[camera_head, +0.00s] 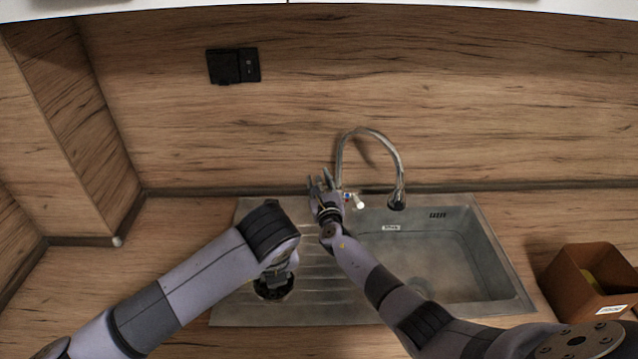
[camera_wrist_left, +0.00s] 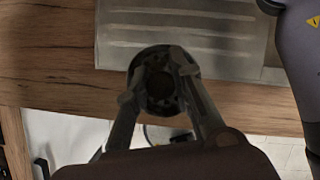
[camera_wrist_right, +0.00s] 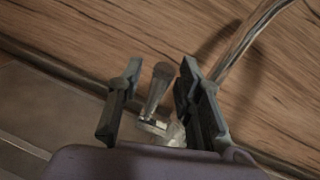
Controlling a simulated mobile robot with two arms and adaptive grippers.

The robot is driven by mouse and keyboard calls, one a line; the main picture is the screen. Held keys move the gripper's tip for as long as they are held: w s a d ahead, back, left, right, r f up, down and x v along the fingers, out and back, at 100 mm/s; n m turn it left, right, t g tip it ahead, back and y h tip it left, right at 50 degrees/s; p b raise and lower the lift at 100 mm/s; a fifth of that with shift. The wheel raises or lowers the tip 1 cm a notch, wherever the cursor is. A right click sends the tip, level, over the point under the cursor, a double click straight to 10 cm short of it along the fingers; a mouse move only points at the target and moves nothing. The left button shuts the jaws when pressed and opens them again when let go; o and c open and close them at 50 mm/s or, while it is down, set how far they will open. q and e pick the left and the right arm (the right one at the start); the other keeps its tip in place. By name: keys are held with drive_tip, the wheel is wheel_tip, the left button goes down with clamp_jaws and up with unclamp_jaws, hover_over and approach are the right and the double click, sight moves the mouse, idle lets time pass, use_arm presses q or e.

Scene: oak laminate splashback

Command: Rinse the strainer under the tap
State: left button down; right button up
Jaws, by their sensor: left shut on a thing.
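The strainer (camera_head: 273,291) is a small dark round piece, held over the sink's drainboard at the left. My left gripper (camera_head: 275,278) is shut on it; the left wrist view shows the strainer (camera_wrist_left: 160,84) between the fingertips. The chrome tap (camera_head: 399,168) stands behind the sink, its curved spout ending above the basin (camera_head: 425,262). My right gripper (camera_head: 320,179) is open and empty beside the tap's base. In the right wrist view, the tap's lever (camera_wrist_right: 158,88) shows between and beyond the open fingers (camera_wrist_right: 160,92). No water stream is visible.
A brown open box (camera_head: 570,285) with something yellow inside stands right of the sink. A black socket (camera_head: 233,66) is on the wooden splashback. The ribbed drainboard (camera_head: 250,212) lies left of the basin. The counter at the left is clear.

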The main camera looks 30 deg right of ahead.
drive_tip(key=shift+w, duration=0.1)
drive_tip(key=shift+c, duration=0.2)
clamp_jaws()
idle(0.6)
